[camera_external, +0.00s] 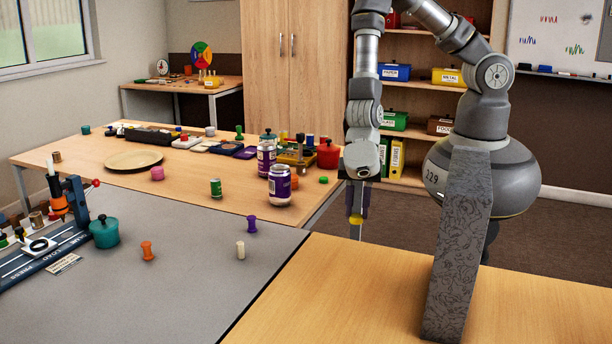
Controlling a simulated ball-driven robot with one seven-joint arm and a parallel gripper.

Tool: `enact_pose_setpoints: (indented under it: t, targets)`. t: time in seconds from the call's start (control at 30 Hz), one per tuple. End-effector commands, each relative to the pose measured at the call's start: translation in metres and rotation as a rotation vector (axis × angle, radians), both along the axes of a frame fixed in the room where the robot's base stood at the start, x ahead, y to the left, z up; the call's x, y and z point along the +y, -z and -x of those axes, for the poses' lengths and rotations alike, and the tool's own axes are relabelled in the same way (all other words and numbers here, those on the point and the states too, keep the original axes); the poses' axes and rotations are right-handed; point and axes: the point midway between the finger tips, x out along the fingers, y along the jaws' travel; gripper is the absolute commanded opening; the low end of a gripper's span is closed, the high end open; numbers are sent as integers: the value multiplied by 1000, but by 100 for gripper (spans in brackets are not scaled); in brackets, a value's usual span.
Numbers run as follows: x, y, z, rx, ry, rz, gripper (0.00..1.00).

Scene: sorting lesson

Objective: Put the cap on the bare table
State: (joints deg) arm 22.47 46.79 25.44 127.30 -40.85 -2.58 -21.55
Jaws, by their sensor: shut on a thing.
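My gripper (357,217) points down at the right of centre, shut on a small yellow thing (356,219) that looks like the cap. The fingers hide part of it. The bare wooden table (340,295) fills the front right, with nothing lying on its visible top. My gripper shows just above the far edge of this table in the picture; its height and exact distance from it are hard to tell.
A grey-topped table (190,285) on the left holds a teal pot (104,232), an orange peg (147,250), a purple peg (251,224), a cream peg (240,250) and a press. The wooden table behind carries cans (279,186), a round plate (133,159) and trays.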

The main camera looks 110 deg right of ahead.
Motion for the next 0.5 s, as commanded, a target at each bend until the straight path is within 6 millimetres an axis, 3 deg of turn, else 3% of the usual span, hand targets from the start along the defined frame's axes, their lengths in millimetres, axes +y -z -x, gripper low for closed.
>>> enact_pose_setpoints:
  t: [0.2, 0.5]
  targets:
    - [1, 38, 1, 3, -1, 0, 0]
    - [1, 44, -6, -1, 2, -1, 0]
